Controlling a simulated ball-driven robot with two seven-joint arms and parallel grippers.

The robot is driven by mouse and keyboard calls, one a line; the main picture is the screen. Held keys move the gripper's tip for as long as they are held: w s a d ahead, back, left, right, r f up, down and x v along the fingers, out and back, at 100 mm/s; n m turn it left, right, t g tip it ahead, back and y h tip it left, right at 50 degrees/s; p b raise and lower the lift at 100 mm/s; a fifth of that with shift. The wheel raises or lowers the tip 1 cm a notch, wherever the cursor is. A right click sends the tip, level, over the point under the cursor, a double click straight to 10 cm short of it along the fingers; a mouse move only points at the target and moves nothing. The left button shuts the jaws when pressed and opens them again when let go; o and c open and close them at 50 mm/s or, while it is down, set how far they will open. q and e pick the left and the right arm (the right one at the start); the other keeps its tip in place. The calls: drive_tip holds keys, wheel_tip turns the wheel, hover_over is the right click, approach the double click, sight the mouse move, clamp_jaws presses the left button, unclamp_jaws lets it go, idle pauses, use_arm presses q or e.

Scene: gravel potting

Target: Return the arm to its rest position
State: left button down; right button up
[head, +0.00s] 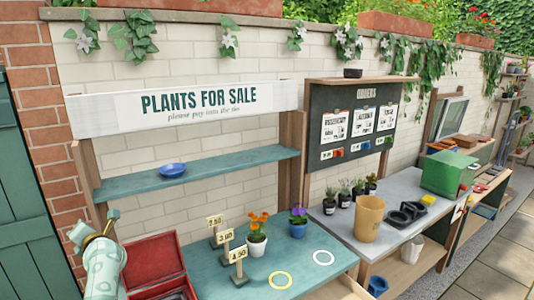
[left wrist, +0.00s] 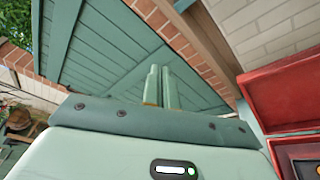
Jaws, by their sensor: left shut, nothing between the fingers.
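My left gripper (left wrist: 161,90) is in the left wrist view, its two pale green fingers close together, shut and empty. Behind the fingers are a teal plank door and a strip of red brick wall. In the head view, part of my left arm (head: 103,262) rises at the lower left edge, beside the open red box; its fingers are hard to make out there. My right gripper is in neither view.
The open red box (head: 152,262) stands close to the right of my left arm; it also shows in the left wrist view (left wrist: 285,95). Potted flowers (head: 257,238) and price signs stand on the teal table (head: 215,284). A blue bowl (head: 172,169) sits on the shelf. A grey bench stands to the right.

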use_arm(q)
drive_tip(key=s+d+f+m+t+h, duration=0.1)
drive_tip(key=s+d+f+m+h, duration=0.3)
drive_tip(key=d+m, duration=0.5)
drive_tip(key=s+d+f+m+t+h, duration=0.15)
drive_tip(key=s+d+m+h, duration=0.4)
drive_tip(key=m, duration=0.75)
drive_tip(key=s+d+f+m+t+h, duration=0.1)
drive_tip(key=s+d+f+m+h, duration=0.5)
drive_tip(key=m, duration=0.5)
drive_tip(key=s+m+g+y, duration=0.7)
drive_tip(key=s+m+y, duration=0.1)
drive_tip(key=s, duration=1.6)
drive_tip(key=s+d+f+g+h+b, duration=0.2)
drive_tip(key=d+f+b, duration=0.1)
drive_tip(key=f, duration=1.3)
drive_tip(key=s+d+f+g+h+b, duration=0.1)
drive_tip(key=s+d+f+h+b, duration=0.15)
drive_tip(key=f, duration=1.35)
drive_tip(key=s+f+n+g+b, duration=0.3)
drive_tip(key=s+f+b, duration=0.2)
drive_tip(key=s+f, duration=1.4)
wheel_tip(320, 180, down, 2)
drive_tip(key=shift+a+f+h, duration=0.15)
drive_tip(key=shift+a+h, duration=0.05)
drive_tip(key=shift+h, duration=0.1)
